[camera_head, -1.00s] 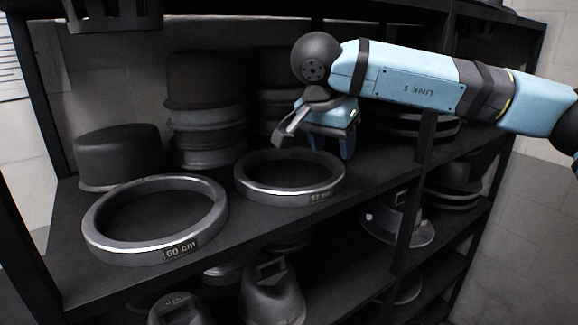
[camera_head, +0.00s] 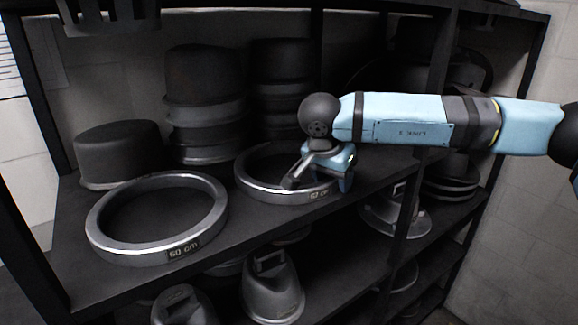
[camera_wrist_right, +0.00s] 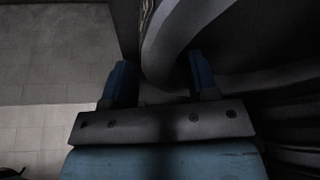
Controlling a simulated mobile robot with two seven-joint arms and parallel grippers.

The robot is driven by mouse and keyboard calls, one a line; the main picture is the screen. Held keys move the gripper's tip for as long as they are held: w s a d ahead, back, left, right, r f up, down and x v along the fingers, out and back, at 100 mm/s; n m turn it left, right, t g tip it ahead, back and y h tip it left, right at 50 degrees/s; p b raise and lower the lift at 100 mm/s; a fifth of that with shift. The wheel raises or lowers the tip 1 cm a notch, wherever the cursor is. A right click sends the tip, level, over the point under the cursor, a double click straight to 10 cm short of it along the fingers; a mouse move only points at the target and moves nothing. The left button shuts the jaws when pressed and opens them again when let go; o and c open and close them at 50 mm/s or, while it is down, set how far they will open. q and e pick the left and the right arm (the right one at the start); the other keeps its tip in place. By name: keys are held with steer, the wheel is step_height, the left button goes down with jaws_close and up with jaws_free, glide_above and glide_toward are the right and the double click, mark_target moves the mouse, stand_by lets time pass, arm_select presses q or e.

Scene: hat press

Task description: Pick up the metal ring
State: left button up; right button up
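Two metal rings lie flat on the dark shelf. The left ring (camera_head: 103,243) has a "60 cm" label. The right ring (camera_head: 262,192) has a label that is partly hard to read. My right gripper (camera_head: 332,180) is at the right part of the right ring's rim and hides some of it. In the right wrist view, the two blue fingers (camera_wrist_right: 162,82) are apart, with the curved ring rim (camera_wrist_right: 165,55) between them. I cannot tell whether either finger touches the rim. My left gripper is not in view.
Dark hat forms stand behind the rings: a low one (camera_head: 118,155) at left, a stack (camera_head: 205,85) and another stack (camera_head: 283,75). A shelf post (camera_head: 408,205) stands right of the gripper. More forms (camera_head: 272,290) sit on the shelf below.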

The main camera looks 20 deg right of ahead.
jaws_close()
